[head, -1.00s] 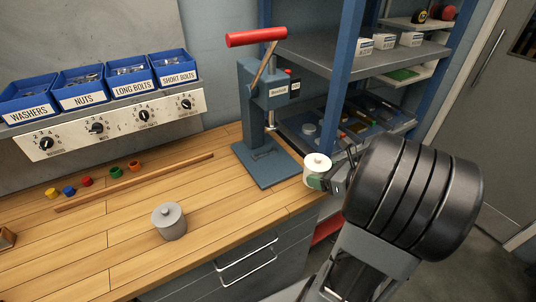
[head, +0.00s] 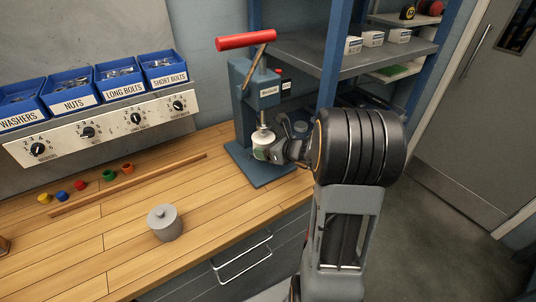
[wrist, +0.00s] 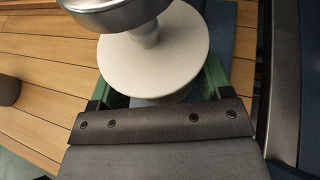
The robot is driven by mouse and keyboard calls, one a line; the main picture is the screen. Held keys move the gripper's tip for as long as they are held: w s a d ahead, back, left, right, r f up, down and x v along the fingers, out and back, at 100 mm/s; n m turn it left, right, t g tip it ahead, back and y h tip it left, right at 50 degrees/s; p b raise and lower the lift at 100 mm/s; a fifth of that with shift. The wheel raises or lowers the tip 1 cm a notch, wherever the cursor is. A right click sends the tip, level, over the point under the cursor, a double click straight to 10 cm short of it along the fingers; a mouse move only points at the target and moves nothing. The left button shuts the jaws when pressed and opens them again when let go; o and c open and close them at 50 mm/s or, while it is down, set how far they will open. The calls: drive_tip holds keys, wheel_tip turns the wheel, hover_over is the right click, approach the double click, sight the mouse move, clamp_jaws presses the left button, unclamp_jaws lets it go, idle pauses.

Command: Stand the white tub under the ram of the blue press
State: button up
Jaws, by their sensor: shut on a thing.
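The white tub (head: 263,140) has a knobbed lid and is upright in my gripper (head: 272,151), which is shut on it from the right. In the head view it is over the base plate (head: 262,177) of the blue press (head: 242,110), beneath the ram (head: 263,121). In the wrist view the tub's lid (wrist: 153,55) lies between the green finger pads, and the metal ram end (wrist: 110,12) overlaps the lid's knob. I cannot tell whether the tub's bottom touches the base plate.
A grey lidded tub (head: 164,223) stands on the wooden bench (head: 110,235). A wooden rod (head: 130,184) and several small coloured pieces lie behind it. Labelled blue bins (head: 75,97) sit above a dial panel. Shelves (head: 330,55) stand right of the press.

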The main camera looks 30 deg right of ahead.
drive_tip(key=shift+f, duration=1.65)
drive_tip(key=shift+f, duration=0.15)
drive_tip(key=o, duration=0.9)
